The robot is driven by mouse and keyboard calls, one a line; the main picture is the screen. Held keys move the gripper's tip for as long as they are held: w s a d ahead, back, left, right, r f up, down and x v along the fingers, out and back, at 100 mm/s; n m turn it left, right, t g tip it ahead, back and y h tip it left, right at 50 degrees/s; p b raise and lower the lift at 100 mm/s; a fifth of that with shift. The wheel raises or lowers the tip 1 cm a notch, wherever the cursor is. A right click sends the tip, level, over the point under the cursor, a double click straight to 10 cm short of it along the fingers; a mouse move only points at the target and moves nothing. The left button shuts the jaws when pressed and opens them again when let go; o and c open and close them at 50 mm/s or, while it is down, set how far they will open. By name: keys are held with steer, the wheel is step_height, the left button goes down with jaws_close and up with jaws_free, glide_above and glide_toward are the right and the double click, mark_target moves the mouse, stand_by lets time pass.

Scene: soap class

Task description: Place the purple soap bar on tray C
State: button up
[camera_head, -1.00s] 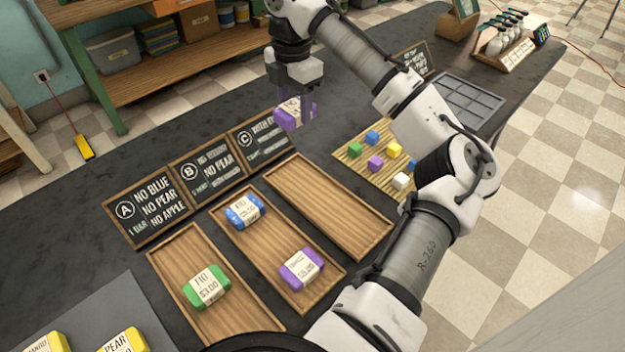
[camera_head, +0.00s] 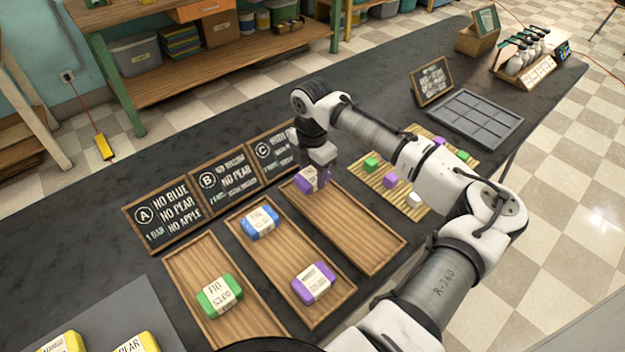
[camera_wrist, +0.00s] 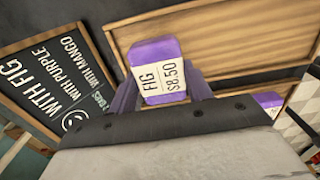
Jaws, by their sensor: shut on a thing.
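My gripper (camera_head: 314,178) is shut on a purple soap bar (camera_head: 307,182) with a white label. It holds the bar at the far end of tray C (camera_head: 350,228), the right-hand wooden tray, which bears no other bar. In the wrist view the held purple soap bar (camera_wrist: 158,72) reads "FIG $8.50", with tray C (camera_wrist: 225,35) behind it. I cannot tell whether the bar touches the tray. Sign C (camera_head: 272,152) stands just beyond; it also shows in the wrist view (camera_wrist: 50,75).
The middle tray (camera_head: 285,248) holds a blue bar (camera_head: 259,222) and another purple bar (camera_head: 313,283). The left tray (camera_head: 190,262) holds a green bar (camera_head: 219,296). A slatted mat (camera_head: 385,190) with small coloured cubes lies right of tray C. Signs A (camera_head: 163,213) and B (camera_head: 225,175) stand behind.

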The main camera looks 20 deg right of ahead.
mark_target(312, 174)
steer(key=shift+f, duration=1.8)
steer(key=o, duration=1)
steer(key=shift+f, duration=0.1)
steer(key=shift+o, duration=0.2)
step_height(312, 174, up, 12)
steer(key=shift+r+b, duration=0.15)
steer(key=shift+b, duration=0.7)
